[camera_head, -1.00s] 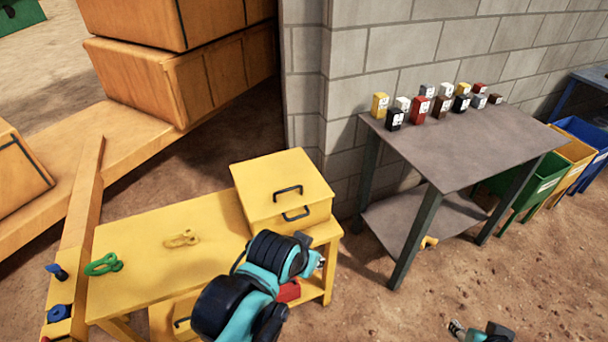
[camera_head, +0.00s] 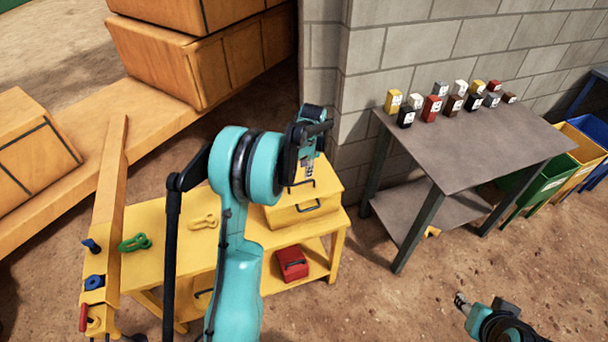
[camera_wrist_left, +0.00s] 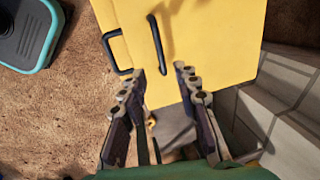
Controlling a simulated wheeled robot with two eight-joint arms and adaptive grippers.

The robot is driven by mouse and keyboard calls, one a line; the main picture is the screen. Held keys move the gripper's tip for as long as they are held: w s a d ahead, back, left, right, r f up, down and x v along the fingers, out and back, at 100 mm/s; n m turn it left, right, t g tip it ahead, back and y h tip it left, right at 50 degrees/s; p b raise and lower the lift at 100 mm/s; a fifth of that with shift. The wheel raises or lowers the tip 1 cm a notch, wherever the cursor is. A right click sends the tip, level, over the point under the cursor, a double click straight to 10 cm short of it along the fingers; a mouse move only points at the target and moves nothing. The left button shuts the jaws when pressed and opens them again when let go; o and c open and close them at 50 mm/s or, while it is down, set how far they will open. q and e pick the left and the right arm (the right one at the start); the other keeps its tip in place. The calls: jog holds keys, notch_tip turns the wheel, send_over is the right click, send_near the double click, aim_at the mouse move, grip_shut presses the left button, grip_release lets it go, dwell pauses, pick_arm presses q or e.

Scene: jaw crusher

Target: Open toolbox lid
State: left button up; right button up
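The yellow toolbox (camera_head: 328,190) stands at the right end of the yellow workbench, with its lid shut. One dark handle is on the lid and another on the front; the lid handle (camera_wrist_left: 154,45) and front handle (camera_wrist_left: 112,52) both show in the left wrist view. My left gripper (camera_head: 308,172) is above the toolbox and partly hides its lid. In the left wrist view my left gripper (camera_wrist_left: 163,72) is open and empty, with the lid handle just beyond its fingertips. My right gripper (camera_head: 461,301) is low at the right, away from the toolbox; its finger opening is too small to tell.
The yellow workbench (camera_head: 146,268) holds a green shackle (camera_head: 135,242) and a yellow shackle (camera_head: 204,221). A red box (camera_head: 292,263) sits on its lower shelf. A grey table (camera_head: 470,145) with several small boxes stands right, by the block wall. Bare ground lies between.

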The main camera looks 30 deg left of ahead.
aim_at(304, 182)
pick_arm(q)
jog(key=f, duration=0.2)
jog(key=a+f+b, duration=0.1)
jog(key=f, duration=0.2)
jog(key=w+f+b, duration=0.1)
jog(key=f, duration=0.1)
jog(key=shift+a+f, duration=0.15)
jog(key=shift+f, duration=0.25)
grip_shut()
